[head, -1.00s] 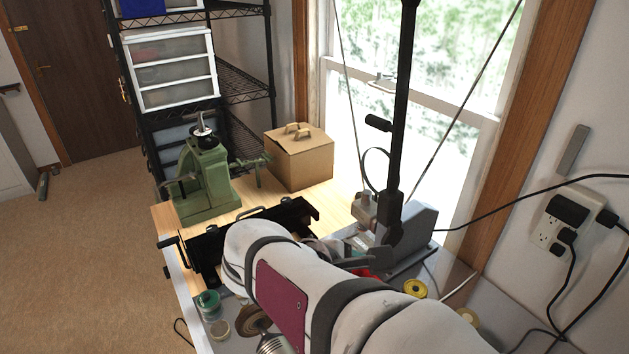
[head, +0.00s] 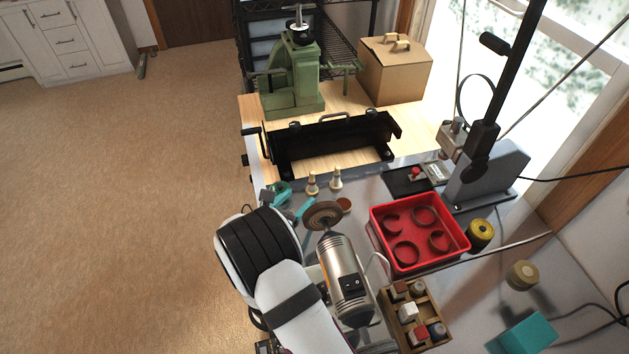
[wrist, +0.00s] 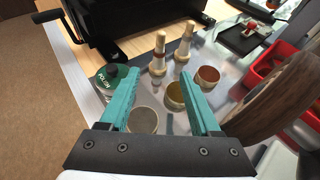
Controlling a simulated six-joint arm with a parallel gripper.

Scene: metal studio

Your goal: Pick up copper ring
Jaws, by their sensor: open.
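A small round copper-coloured ring (wrist: 208,84) sits on the grey bench in the wrist view, beyond and right of my right finger. It also shows in the head view (head: 344,206), just right of the brown wheel. A brass-coloured ring (wrist: 174,97) and a silvery one (wrist: 143,121) lie nearer, between or under my fingers. My gripper (wrist: 159,76) has two teal fingers spread apart with nothing held between them. It points down at the bench. In the head view my arm and the wheel hide part of this area.
Two wooden-topped pegs (head: 312,183) stand behind the rings, and a green tin (wrist: 108,82) is at left. The brown wheel (head: 323,214) of a polishing motor stands close on the right. A red tray (head: 458,252) holds several brown ring shapes. A black machine (head: 335,140) stands behind.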

